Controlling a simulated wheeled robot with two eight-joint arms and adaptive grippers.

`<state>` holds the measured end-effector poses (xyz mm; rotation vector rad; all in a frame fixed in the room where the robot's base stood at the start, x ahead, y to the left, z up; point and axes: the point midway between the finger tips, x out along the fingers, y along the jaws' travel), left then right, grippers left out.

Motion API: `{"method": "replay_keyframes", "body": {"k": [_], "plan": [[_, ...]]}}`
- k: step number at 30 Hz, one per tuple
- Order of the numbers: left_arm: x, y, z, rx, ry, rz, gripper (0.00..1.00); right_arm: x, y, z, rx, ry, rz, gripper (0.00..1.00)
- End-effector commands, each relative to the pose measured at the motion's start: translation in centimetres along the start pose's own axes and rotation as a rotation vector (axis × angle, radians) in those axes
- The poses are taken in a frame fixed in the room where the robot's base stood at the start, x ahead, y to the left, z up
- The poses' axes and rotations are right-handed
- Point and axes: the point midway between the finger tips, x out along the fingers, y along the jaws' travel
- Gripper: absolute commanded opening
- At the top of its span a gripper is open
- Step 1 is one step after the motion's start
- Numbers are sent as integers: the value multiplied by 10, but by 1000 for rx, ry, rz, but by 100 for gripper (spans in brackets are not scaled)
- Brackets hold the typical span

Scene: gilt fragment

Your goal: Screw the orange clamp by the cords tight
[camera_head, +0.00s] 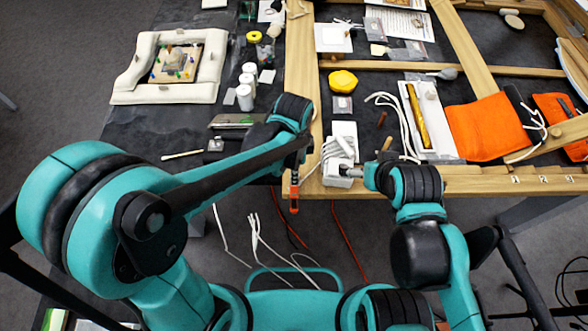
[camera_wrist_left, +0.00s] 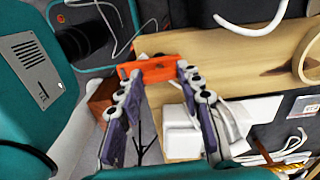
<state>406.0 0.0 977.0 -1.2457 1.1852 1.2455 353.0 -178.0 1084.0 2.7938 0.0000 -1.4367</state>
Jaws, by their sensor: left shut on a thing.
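The orange clamp (camera_head: 294,190) is at the front edge of the wooden frame (camera_head: 313,188), near the white cords (camera_head: 312,170). In the left wrist view the clamp (camera_wrist_left: 152,70) spans the gap between my two fingertips, against the wood. My left gripper (camera_wrist_left: 155,77) is shut on the clamp; in the head view it is small and partly hidden by its arm (camera_head: 293,158). My right gripper (camera_head: 356,172) is at the white block (camera_head: 337,174) right of the clamp. Its fingers are too small to tell open from shut.
White cords (camera_head: 390,115) and an orange pouch (camera_head: 482,127) lie to the right on the frame. White bottles (camera_head: 245,97) and a padded white tray (camera_head: 122,97) stand at left. Cables hang below the front edge.

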Motion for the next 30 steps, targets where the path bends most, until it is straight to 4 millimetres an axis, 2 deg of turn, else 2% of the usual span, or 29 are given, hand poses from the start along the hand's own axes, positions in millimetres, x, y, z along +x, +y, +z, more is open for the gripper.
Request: {"method": "replay_keyframes", "body": {"k": [20,21,23,30], "plan": [[0,0,0,66,0,0,7,0,0,0,0,0,0,100],[0,0,0,66,0,0,41,0,0,0,0,0,0,100],[0,0,0,66,0,0,57,0,0,0,0,0,0,100],[0,0,0,65,0,0,57,0,0,0,0,0,0,100]]}}
